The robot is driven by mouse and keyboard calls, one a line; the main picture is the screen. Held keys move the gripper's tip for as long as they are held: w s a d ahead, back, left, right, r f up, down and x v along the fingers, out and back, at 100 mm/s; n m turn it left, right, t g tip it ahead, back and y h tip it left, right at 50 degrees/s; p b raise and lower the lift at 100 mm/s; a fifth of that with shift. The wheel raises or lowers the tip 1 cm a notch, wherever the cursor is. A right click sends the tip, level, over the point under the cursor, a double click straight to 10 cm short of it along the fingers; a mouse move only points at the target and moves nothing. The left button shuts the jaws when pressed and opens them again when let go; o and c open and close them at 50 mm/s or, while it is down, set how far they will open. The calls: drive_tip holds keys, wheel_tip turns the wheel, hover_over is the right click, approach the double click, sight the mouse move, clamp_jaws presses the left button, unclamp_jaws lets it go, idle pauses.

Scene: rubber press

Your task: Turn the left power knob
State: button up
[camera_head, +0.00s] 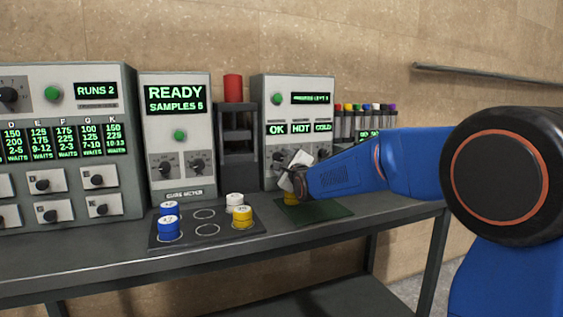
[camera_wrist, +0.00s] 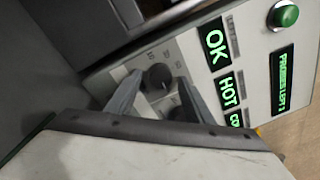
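A grey press control box (camera_head: 297,98) with OK, HOT and COLD displays stands at the back. In the wrist view its left dark round knob (camera_wrist: 157,76), below OK, sits between the two grey fingers of my gripper (camera_wrist: 157,80). The fingers are apart, and I cannot tell whether either touches the knob. A second dark knob (camera_wrist: 176,113) on the same panel is partly hidden behind a finger. In the head view my gripper (camera_head: 287,172) is at the lower front of this box, and my wrist hides part of the panel.
A cure meter (camera_head: 178,92) with two knobs and a larger panel (camera_head: 62,75) stand to the left. A dark tray (camera_head: 205,243) with blue, white and yellow pucks lies on the bench. A green mat (camera_head: 325,209) lies below my gripper.

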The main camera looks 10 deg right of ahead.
drive_tip(key=s+d, duration=0.2)
drive_tip(key=s, duration=1.5)
drive_tip(key=shift+d+f, duration=0.3)
drive_tip(key=shift+d, duration=0.1)
